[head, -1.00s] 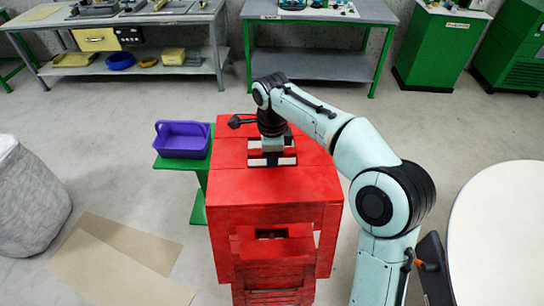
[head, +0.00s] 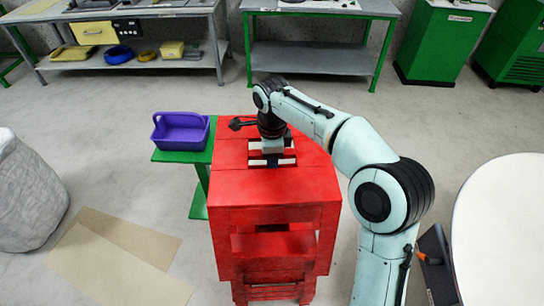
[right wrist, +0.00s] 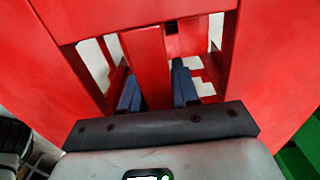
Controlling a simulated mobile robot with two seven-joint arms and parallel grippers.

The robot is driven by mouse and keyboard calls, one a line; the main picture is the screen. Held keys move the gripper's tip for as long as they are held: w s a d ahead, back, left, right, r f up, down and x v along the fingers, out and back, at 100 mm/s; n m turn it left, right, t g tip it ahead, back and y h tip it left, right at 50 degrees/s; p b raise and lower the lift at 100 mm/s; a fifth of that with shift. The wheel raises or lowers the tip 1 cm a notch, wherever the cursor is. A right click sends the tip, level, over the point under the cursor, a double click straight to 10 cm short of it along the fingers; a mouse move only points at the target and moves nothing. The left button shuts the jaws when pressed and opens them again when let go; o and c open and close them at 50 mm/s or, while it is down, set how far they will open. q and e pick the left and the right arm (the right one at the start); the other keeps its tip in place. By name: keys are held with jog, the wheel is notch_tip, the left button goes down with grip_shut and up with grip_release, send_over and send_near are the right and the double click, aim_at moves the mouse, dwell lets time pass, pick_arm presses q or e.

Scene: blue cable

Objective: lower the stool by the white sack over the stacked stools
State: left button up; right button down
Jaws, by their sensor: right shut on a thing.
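A red stool (head: 275,183) with a slotted top is held upright, as far as I can tell, in the middle of the head view. My right gripper (head: 271,159) reaches down into the slot and is shut on the stool's middle bar. In the right wrist view, its two blue fingers (right wrist: 157,88) stand either side of that red bar (right wrist: 146,50). The stacked stools (head: 272,293), also red, show below and between the held stool's front legs; most of the stack is hidden. The white sack (head: 28,195) stands on the floor at the left. My left gripper is out of view.
A green stand (head: 170,156) with a purple basket (head: 182,135) is close on the stool's left. Flat tan sheets (head: 120,255) lie on the floor. A white round table (head: 510,230) is at the right. Workbenches line the back.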

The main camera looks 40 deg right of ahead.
pick_arm(q)
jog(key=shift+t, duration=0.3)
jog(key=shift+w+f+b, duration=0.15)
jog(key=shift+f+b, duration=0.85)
jog(key=shift+b, duration=0.15)
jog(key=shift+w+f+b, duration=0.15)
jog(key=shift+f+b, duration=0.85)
jog(key=shift+b, duration=0.1)
pick_arm(e)
notch_tip(320, 180, down, 7)
jog(key=shift+f, duration=0.15)
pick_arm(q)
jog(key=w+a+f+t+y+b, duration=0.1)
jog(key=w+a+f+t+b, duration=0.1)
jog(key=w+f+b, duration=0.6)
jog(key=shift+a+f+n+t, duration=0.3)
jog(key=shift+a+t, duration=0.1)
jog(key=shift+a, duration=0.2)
pick_arm(e)
notch_tip(320, 180, down, 14)
